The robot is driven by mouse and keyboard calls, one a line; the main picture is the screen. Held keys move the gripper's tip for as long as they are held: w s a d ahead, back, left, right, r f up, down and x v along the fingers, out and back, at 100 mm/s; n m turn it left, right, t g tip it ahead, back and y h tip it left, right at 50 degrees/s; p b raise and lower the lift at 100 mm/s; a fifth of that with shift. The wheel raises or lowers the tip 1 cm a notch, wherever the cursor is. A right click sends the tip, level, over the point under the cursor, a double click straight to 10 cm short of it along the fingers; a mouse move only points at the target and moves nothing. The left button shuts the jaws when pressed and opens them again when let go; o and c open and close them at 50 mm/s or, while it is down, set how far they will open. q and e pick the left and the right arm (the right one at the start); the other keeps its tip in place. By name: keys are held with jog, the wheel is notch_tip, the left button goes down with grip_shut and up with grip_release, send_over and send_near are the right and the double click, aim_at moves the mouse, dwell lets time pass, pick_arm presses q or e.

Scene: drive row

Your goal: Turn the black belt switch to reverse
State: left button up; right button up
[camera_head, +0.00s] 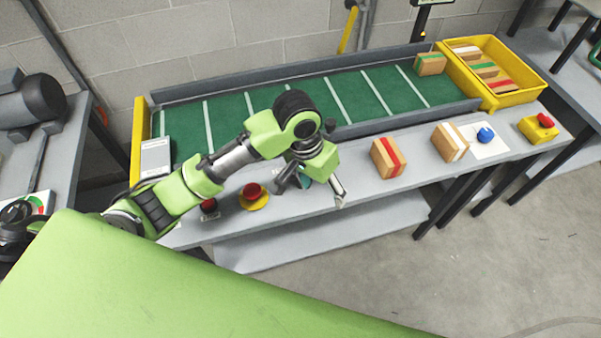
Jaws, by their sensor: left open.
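I see no clearly black belt switch on the grey bench (365,198). A teal round piece (307,182) on the bench is mostly covered by my left gripper (311,186), so I cannot tell whether a black handle sits on it. My left gripper points down over this spot, open, with one finger on each side and nothing seen between them. Whether it touches the piece is unclear. My right gripper is not in view.
The green conveyor belt (350,97) runs behind the bench. Wooden blocks with a red stripe (388,158) and a white stripe (450,142), a blue knob (486,134) and a yellow box with a red button (539,128) stand right. A yellow crate (515,97) ends the belt.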

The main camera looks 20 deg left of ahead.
pick_arm(q)
jog(key=w+a+r+n+g+y, duration=0.1)
jog(key=w+a+r+n+y, duration=0.1)
jog(key=w+a+r, duration=0.6)
jog(key=f, duration=0.4)
jog(key=s+f+p, duration=0.1)
jog(key=f, duration=0.3)
jog(key=s+d+f+p, duration=0.1)
jog(key=f, duration=0.4)
jog(key=shift+s, duration=0.2)
jog(key=c, duration=1.1)
